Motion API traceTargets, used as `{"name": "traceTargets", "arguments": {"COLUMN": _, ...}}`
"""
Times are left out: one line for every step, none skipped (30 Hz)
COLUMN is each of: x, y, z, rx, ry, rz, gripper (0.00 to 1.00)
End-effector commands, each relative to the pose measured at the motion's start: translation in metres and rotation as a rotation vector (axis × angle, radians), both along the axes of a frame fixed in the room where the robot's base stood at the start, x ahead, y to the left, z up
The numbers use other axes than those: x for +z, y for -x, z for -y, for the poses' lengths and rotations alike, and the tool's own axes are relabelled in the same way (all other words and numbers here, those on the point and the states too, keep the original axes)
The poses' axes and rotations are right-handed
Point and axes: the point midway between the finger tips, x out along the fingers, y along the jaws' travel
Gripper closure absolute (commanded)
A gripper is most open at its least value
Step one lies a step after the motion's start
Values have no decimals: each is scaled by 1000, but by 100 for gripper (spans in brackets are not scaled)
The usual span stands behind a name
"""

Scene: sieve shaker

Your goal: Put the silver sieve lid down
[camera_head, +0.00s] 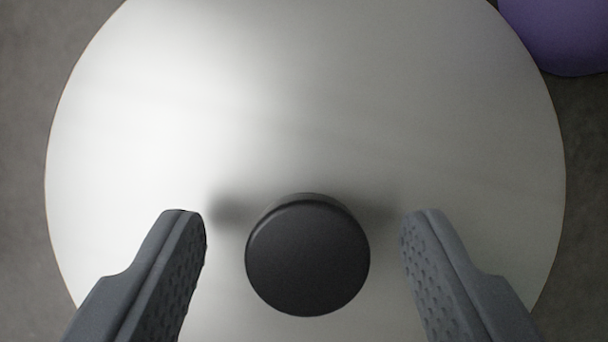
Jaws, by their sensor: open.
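The silver sieve lid (300,110) is a large round pale disc that fills most of the view. Its black round knob (307,255) stands up at the lower middle. My gripper (304,222) is open, with one dark grey finger on each side of the knob. Clear gaps show between the knob and both fingers, so nothing is held. Soft shadows fall on the lid beside the knob. The lid's bottom edge is cut off by the frame, and what lies under the lid is hidden.
A purple rounded object (565,30) shows in the top right corner, close to the lid's edge and partly out of view. A plain dark grey surface (35,90) shows around the lid on the left and right.

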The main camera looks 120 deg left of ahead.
Motion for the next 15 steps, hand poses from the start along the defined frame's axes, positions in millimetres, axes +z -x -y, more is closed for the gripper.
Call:
{"name": "traceTargets", "arguments": {"x": 0, "y": 0, "z": 0, "rx": 0, "ry": -1, "rz": 1, "gripper": 45}}
{"name": "traceTargets", "arguments": {"x": 0, "y": 0, "z": 0, "rx": 0, "ry": 0, "rz": 0, "gripper": 45}}
{"name": "traceTargets", "arguments": {"x": 0, "y": 0, "z": 0, "rx": 0, "ry": 0, "rz": 0, "gripper": 45}}
{"name": "traceTargets", "arguments": {"x": 0, "y": 0, "z": 0, "rx": 0, "ry": -1, "rz": 1, "gripper": 50}}
{"name": "traceTargets", "arguments": {"x": 0, "y": 0, "z": 0, "rx": 0, "ry": 0, "rz": 0, "gripper": 59}}
{"name": "traceTargets", "arguments": {"x": 0, "y": 0, "z": 0, "rx": 0, "ry": 0, "rz": 0, "gripper": 70}}
{"name": "traceTargets", "arguments": {"x": 0, "y": 0, "z": 0, "rx": -1, "ry": -1, "rz": 1, "gripper": 78}}
{"name": "traceTargets", "arguments": {"x": 0, "y": 0, "z": 0, "rx": -1, "ry": 0, "rz": 0, "gripper": 86}}
{"name": "traceTargets", "arguments": {"x": 0, "y": 0, "z": 0, "rx": -1, "ry": 0, "rz": 0, "gripper": 97}}
{"name": "traceTargets", "arguments": {"x": 0, "y": 0, "z": 0, "rx": -1, "ry": 0, "rz": 0, "gripper": 97}}
{"name": "traceTargets", "arguments": {"x": 0, "y": 0, "z": 0, "rx": -1, "ry": 0, "rz": 0, "gripper": 97}}
{"name": "traceTargets", "arguments": {"x": 0, "y": 0, "z": 0, "rx": -1, "ry": 0, "rz": 0, "gripper": 100}}
{"name": "traceTargets", "arguments": {"x": 0, "y": 0, "z": 0, "rx": -1, "ry": 0, "rz": 0, "gripper": 100}}
{"name": "traceTargets", "arguments": {"x": 0, "y": 0, "z": 0, "rx": -1, "ry": 0, "rz": 0, "gripper": 100}}
{"name": "traceTargets", "arguments": {"x": 0, "y": 0, "z": 0, "rx": -1, "ry": 0, "rz": 0, "gripper": 100}}
